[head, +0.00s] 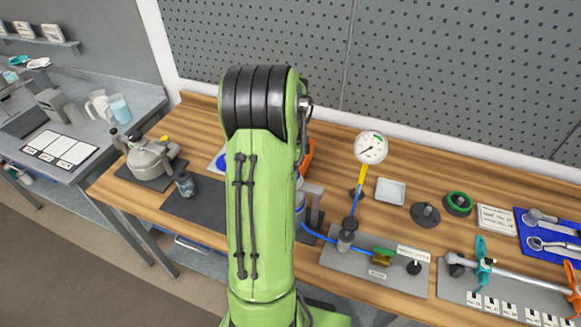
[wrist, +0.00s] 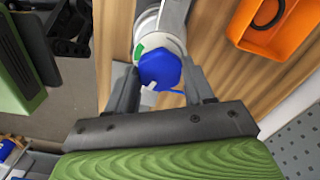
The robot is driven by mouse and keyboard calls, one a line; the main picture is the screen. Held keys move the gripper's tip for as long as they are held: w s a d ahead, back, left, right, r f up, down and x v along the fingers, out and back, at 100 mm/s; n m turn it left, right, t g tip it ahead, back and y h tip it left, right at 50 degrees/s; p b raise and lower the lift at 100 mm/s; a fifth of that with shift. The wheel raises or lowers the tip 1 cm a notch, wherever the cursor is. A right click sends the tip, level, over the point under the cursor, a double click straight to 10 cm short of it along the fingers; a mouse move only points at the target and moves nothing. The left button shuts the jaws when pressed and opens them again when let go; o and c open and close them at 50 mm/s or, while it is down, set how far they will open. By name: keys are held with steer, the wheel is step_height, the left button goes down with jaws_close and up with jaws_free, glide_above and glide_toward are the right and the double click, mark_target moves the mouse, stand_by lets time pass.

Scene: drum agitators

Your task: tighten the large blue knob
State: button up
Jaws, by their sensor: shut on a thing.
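The large blue knob (wrist: 158,72) shows in the wrist view, at the end of a white round collar (wrist: 150,46) with a green mark on it. A small white mark shows at the knob's lower edge. My gripper (wrist: 161,78) has one finger on each side of the knob and is shut on it. In the head view my green arm covers the middle of the bench, so the gripper and the knob's grip are hidden there.
An orange open bin (wrist: 272,28) lies near the knob. On the wooden bench (head: 330,155) stand a pressure gauge (head: 370,148) with a blue hose, a white tray (head: 391,191) and a grey metal vessel (head: 150,158) at left. A pegboard (head: 420,60) rises behind.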

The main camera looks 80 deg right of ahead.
steer(key=shift+d+r, duration=0.1)
steer(key=shift+r, duration=0.1)
steer(key=o, duration=1)
steer(key=shift+f, duration=0.15)
steer(key=shift+o, duration=0.2)
step_height(320, 180, up, 16)
steer(key=p, duration=0.1)
steer(key=shift+w+f, duration=0.1)
